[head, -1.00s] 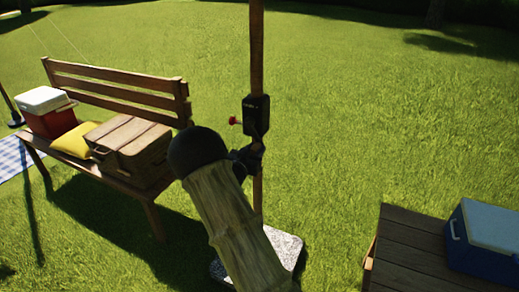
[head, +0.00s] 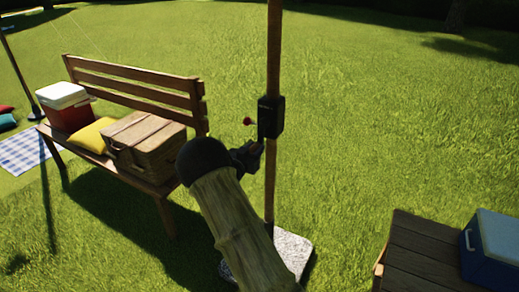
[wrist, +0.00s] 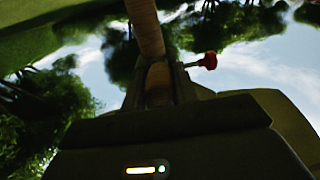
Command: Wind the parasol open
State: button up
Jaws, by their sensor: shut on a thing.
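The parasol's wooden pole (head: 273,50) stands upright in the head view and carries a black crank housing (head: 271,117). A red knob (head: 248,121) sticks out on the housing's left; it also shows in the wrist view (wrist: 208,61). My gripper (head: 257,149) is just below and left of the housing, beside the pole. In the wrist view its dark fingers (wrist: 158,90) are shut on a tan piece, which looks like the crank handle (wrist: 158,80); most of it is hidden. The parasol's canopy is out of view.
A stone base (head: 290,250) holds the pole. Behind my arm at left is a bench (head: 140,85) with a wicker hamper (head: 145,140), yellow cushion (head: 93,135) and red cooler (head: 66,112). A wooden table (head: 420,250) with a blue cooler (head: 495,245) stands at lower right. Open lawn lies behind.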

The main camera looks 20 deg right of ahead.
jog(key=shift+w+a+r+p, duration=0.25)
jog(key=shift+w+a, duration=0.15)
jog(key=shift+w, duration=0.15)
jog(key=shift+w+a+r+p, duration=0.25)
jog(key=shift+w+a, duration=0.15)
jog(key=shift+w, duration=0.15)
jog(key=shift+w+a+r+p, duration=0.75)
jog(key=shift+w+r, duration=0.1)
jog(key=shift+w, duration=0.05)
jog(key=shift+w+a+r+p, duration=0.35)
jog(key=shift+r+p, duration=0.15)
jog(key=shift+r, duration=0.1)
jog(key=shift+w+a+r+p, duration=0.2)
jog(key=shift+w+r+p, duration=0.1)
jog(key=shift+r+p, duration=0.25)
